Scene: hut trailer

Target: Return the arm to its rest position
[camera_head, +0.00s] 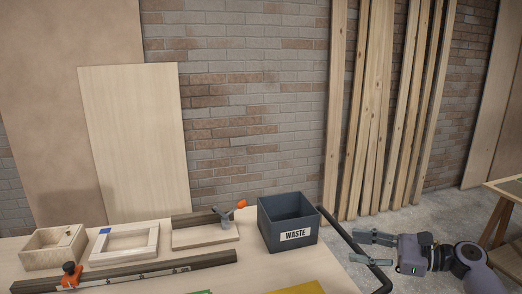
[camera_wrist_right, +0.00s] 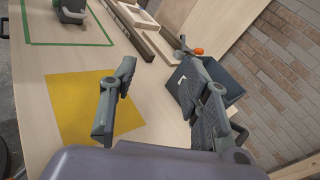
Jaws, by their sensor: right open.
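My right gripper (camera_head: 358,247) is at the right of the head view, beside the table's right end, with its fingers pointing left. It also shows in the right wrist view (camera_wrist_right: 157,62), where its two fingers are spread apart with nothing between them. My left gripper is in neither view.
A dark WASTE bin (camera_head: 272,238) stands at the right end of the table (camera_head: 247,272), partly behind a finger in the right wrist view. A black bar (camera_head: 349,240) passes close to my right gripper. Wooden pieces and a long rail with an orange-knobbed clamp (camera_head: 70,272) lie further left. A yellow square (camera_wrist_right: 75,112) lies on the table.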

